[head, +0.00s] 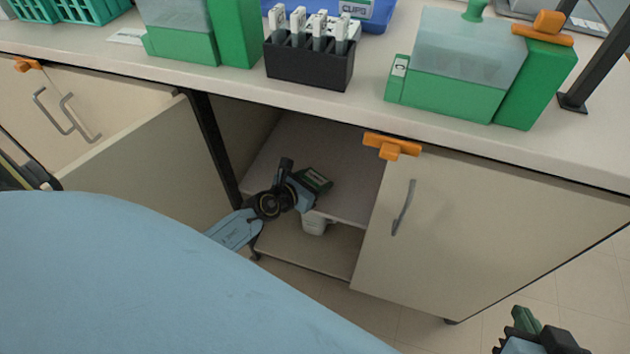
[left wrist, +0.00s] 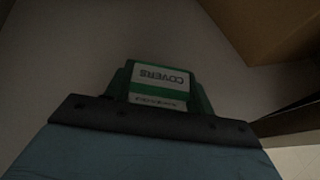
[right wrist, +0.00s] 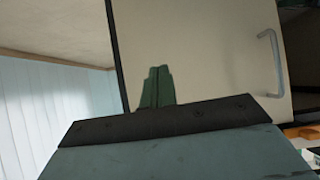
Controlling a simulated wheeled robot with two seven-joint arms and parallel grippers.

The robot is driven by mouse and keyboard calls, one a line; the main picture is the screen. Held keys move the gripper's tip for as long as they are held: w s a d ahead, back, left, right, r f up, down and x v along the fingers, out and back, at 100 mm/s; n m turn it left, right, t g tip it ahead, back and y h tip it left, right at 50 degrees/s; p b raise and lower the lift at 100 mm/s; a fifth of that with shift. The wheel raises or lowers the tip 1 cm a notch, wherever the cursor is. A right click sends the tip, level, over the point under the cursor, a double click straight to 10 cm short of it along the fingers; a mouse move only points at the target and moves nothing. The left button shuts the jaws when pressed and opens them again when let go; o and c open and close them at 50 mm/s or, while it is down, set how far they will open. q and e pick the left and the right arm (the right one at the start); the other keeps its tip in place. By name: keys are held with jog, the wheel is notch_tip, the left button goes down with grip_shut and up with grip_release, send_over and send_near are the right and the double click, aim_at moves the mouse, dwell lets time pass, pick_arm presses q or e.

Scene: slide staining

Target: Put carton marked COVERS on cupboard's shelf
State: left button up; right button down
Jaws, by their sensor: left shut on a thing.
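The carton marked COVERS (left wrist: 160,78) is a small green box with a white label. In the head view the carton (head: 317,180) is inside the open cupboard, over its grey shelf (head: 325,150). My left gripper (head: 307,186) reaches in through the opening and is shut on the carton. In the left wrist view the green fingers (left wrist: 121,82) flank the carton; whether its underside touches the shelf is hidden. My right gripper (right wrist: 157,88) is shut and empty, outside the cupboard at the lower right of the head view (head: 525,322).
A white item (head: 314,224) stands below the shelf. The cupboard's left door (head: 150,150) stands open beside my left arm; the right door (head: 480,240) is closed. Green staining jars (head: 455,95) and a black slide rack (head: 308,68) stand on the bench (head: 200,82) above.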

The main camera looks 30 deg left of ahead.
jog(key=shift+w+a+r, duration=0.1)
jog(key=shift+w+r, duration=0.05)
jog(key=shift+r, duration=0.05)
pick_arm(q)
jog(key=shift+f, duration=0.15)
jog(key=o, duration=1.1)
jog(key=shift+c, duration=0.2)
pick_arm(e)
jog(key=shift+w+a+r+t, duration=0.1)
jog(key=shift+w+r+t, duration=0.15)
jog(key=shift+t, duration=0.15)
